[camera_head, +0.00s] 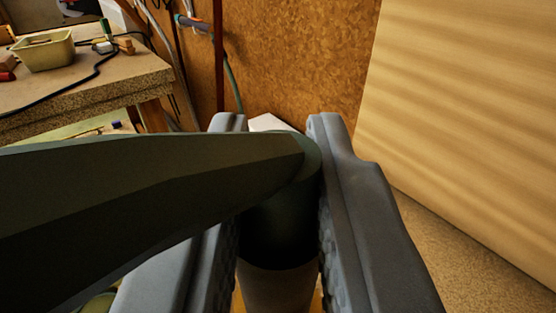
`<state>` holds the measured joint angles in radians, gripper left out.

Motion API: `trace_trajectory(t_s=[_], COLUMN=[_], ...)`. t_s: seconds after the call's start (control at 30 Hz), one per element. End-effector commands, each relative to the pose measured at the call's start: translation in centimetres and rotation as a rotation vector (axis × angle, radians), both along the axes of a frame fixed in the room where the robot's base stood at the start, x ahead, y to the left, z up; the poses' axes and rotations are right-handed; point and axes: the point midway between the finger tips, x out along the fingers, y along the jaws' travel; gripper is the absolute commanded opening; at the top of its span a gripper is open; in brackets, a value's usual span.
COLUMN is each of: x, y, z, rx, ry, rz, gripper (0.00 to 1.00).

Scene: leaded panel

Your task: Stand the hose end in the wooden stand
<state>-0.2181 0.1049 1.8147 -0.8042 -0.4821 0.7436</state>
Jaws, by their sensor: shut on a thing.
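My gripper (277,122) has its two grey fingers closed on the hose end (278,235), a dark green upright cylinder with a greyish lower part. A long, dark olive, flat-sided piece (150,195) runs from the top of the hose end to the left edge, passing over the left finger and hiding part of it. Small patches of orange-yellow wood (318,302) show at the bottom, beside the lower part of the hose end. They may belong to the wooden stand, but most of it is hidden. I cannot tell whether the hose end touches it.
A workbench (90,92) at the upper left holds a cream tray (45,52), a black cable and small items. A chipboard wall (300,60) stands behind, with hanging hoses and cables. A large pale wooden panel (470,120) stands at the right, with bare speckled floor (450,255) below it.

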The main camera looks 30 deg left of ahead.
Motion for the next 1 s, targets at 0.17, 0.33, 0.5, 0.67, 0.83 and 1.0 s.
trace_trajectory(t_s=[0.17,0.33,0.5,0.67,0.83,1.0], x=[0.0,0.0,0.0,0.0,0.0,0.0], y=[0.0,0.0,0.0,0.0,0.0,0.0], z=[-0.3,-0.7,-1.0,-1.3,-1.7,-2.1], rx=[0.001,0.000,0.000,0.000,0.001,0.000], ry=[0.001,0.000,0.000,0.000,0.001,0.000], rz=[0.000,0.000,0.000,0.000,0.000,0.001], gripper=[0.00,0.00,0.00,0.00,0.00,0.00])
